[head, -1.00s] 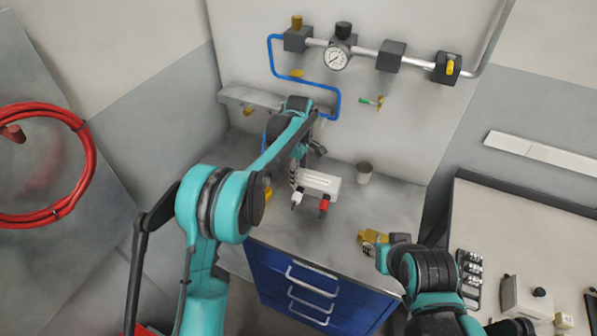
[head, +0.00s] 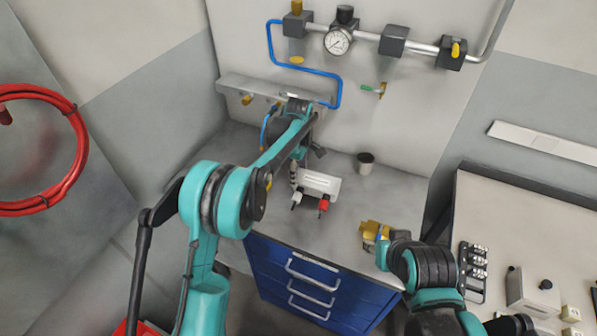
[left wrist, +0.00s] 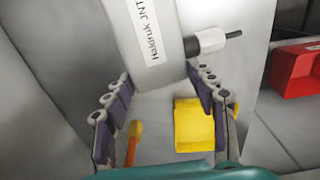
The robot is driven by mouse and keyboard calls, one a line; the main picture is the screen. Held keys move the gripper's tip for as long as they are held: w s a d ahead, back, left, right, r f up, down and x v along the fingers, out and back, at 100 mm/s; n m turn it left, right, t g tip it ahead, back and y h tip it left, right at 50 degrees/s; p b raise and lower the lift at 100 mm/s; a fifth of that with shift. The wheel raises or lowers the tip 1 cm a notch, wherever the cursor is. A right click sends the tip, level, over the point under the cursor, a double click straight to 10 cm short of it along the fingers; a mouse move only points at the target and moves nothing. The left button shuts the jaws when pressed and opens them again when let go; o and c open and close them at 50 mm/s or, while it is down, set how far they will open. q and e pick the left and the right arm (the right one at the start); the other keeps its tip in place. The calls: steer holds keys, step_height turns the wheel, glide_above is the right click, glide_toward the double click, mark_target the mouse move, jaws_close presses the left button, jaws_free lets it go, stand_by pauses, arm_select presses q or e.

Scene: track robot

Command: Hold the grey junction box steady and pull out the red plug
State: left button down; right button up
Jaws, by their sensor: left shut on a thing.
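The grey junction box (head: 320,182) lies on the worktop in the head view, with a label strip on it. The red plug (head: 323,205) sits in its front side, right of a white plug (head: 297,199) with a dark end. My left gripper (head: 294,174) is at the box's left end and shut on it. In the left wrist view the box (left wrist: 145,60) is between the finger pads, with the white plug (left wrist: 210,42) sticking out to the right. My right gripper (head: 380,243) is low at the right, apart from the box; its fingers are too unclear to read.
A yellow object (head: 375,229) is beside my right gripper. A cup (head: 365,163) stands behind the box. Pipes with a gauge (head: 338,41) run along the wall. Blue drawers (head: 315,285) are below the worktop; a side table (head: 520,240) is at the right.

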arm_select(q)
steer(key=shift+f+b, duration=1.25)
steer(key=shift+f, duration=0.75)
steer(key=shift+s, duration=0.1)
steer(key=shift+s+f+b, duration=0.1)
steer(key=shift+f+b, duration=0.2)
steer(key=shift+f, duration=0.1)
steer(key=c, duration=0.5)
jaws_free()
steer(key=shift+c, duration=0.2)
steer(key=shift+o, duration=0.4)
steer(key=shift+f, duration=0.1)
steer(key=shift+r, duration=0.2)
step_height(320, 180, up, 12)
steer(key=shift+f, duration=0.1)
